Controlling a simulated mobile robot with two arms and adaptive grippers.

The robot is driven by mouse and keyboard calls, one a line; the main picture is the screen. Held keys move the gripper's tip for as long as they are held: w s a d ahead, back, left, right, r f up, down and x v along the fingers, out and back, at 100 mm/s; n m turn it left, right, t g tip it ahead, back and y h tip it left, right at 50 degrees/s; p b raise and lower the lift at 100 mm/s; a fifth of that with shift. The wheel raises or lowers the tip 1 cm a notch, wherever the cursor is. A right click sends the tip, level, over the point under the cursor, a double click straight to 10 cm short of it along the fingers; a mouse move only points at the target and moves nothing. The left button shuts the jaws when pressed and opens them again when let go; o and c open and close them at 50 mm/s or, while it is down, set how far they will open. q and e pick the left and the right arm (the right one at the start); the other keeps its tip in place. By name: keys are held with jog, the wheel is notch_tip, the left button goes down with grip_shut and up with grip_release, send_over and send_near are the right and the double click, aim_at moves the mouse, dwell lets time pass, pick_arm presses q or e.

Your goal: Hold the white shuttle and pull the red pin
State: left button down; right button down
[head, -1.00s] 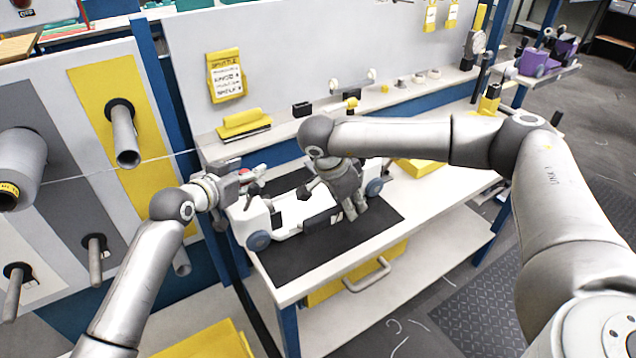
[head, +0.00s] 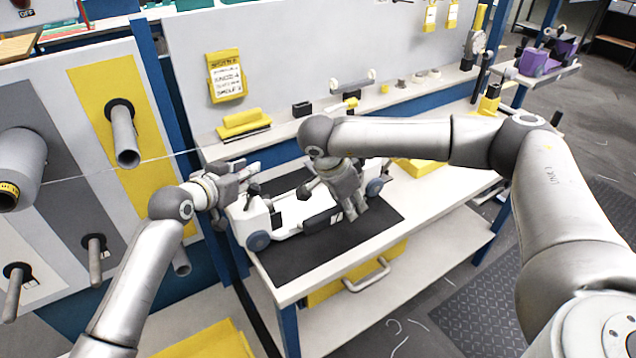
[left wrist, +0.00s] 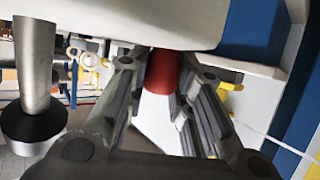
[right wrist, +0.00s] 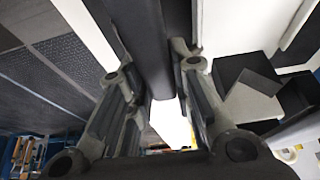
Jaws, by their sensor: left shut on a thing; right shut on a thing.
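The white shuttle (head: 254,224) lies on a black mat (head: 290,258) on the bench, with blue-grey wheels at its ends. In the right wrist view my right gripper (right wrist: 165,85) is shut on a dark bar (right wrist: 152,35), which appears to be part of the shuttle. The pin is hidden in the head view.
A taut thread (head: 165,158) runs left from the bench toward the spools. A yellow block (head: 243,124) and small parts stand on the back ledge (head: 285,133). A grey-handled yellow drawer (head: 330,283) is below the bench top. The bench right of the mat is mostly clear.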

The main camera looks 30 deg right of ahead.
pick_arm(q)
jog(key=shift+r, duration=2.25)
jog(key=shift+r, duration=2.5)
pick_arm(e)
jog(key=c, duration=1.2)
grip_release()
jog(key=v, duration=1.2)
